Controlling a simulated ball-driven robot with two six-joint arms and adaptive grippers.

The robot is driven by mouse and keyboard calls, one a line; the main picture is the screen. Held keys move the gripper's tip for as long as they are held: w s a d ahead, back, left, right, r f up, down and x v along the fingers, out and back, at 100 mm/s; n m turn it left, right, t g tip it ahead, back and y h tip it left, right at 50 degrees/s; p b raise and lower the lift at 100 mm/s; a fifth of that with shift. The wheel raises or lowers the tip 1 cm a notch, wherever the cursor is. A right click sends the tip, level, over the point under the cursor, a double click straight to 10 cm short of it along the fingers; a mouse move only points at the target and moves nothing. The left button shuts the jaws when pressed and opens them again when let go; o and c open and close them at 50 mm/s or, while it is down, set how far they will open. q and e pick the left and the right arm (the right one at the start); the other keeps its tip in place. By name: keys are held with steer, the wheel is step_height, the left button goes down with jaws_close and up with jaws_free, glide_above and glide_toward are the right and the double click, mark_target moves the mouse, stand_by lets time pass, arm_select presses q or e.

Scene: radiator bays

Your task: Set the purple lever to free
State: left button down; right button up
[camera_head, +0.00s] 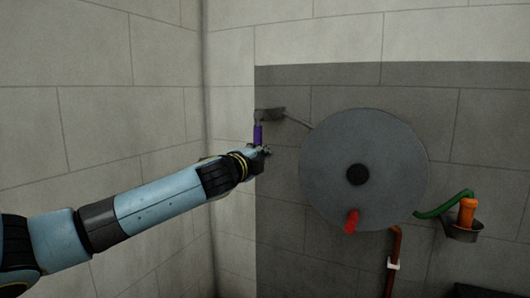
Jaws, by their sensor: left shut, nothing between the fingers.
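The purple lever (258,134) hangs down from a dark grey fitting (270,114) on the wall, left of a large grey disc (330,165). A thin rod runs from the fitting toward the disc. My left gripper (266,150) is shut with nothing in it, at the lower end of the purple lever. It covers the lever's tip, and I cannot tell whether it touches it. My right gripper is not in view.
The disc has a black hub (358,174) and a red handle (351,221) low on its face. To the right, a green hose (445,206) and an orange object (467,212) sit at a dark cup (464,232). A red pipe (395,244) runs below. A wall corner is close on the left.

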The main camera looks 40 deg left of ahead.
mark_target(258, 132)
arm_select(q)
steer(key=w+a+r+b, duration=0.1)
steer(key=w+a, duration=0.6)
steer(key=w, duration=0.2)
steer(key=shift+r, duration=0.15)
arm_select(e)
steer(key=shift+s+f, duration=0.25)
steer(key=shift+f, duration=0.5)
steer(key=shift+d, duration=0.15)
arm_select(q)
steer(key=shift+m, duration=0.3)
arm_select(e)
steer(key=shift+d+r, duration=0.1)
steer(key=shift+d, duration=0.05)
arm_select(q)
steer(key=shift+a, duration=0.25)
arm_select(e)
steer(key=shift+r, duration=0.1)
